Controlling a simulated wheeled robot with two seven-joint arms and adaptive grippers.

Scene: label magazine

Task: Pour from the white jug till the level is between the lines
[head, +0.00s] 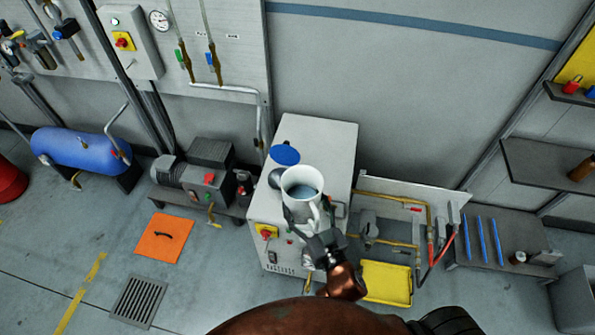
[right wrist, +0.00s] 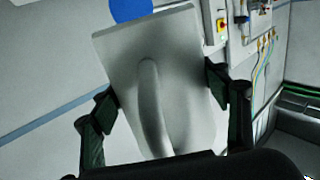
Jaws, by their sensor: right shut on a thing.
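The white jug (head: 303,205) is near the middle of the head view, over the grey cabinet (head: 325,140). It looks about upright, with bluish-grey liquid (head: 303,191) inside. My right gripper (head: 312,216) is shut on the jug. In the right wrist view my gripper's fingers (right wrist: 160,95) press both sides of the white jug (right wrist: 185,75), with its handle facing the camera. A dark round part (head: 275,178) shows left of the jug, partly hidden by it. I cannot make out any level lines. My left gripper is not in view.
A blue disc (head: 285,155) lies on the cabinet top behind the jug. A yellow tray (head: 387,283) is on the floor to the right. A pump motor (head: 210,165) stands left of the cabinet. An orange mat (head: 164,238) lies on the floor.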

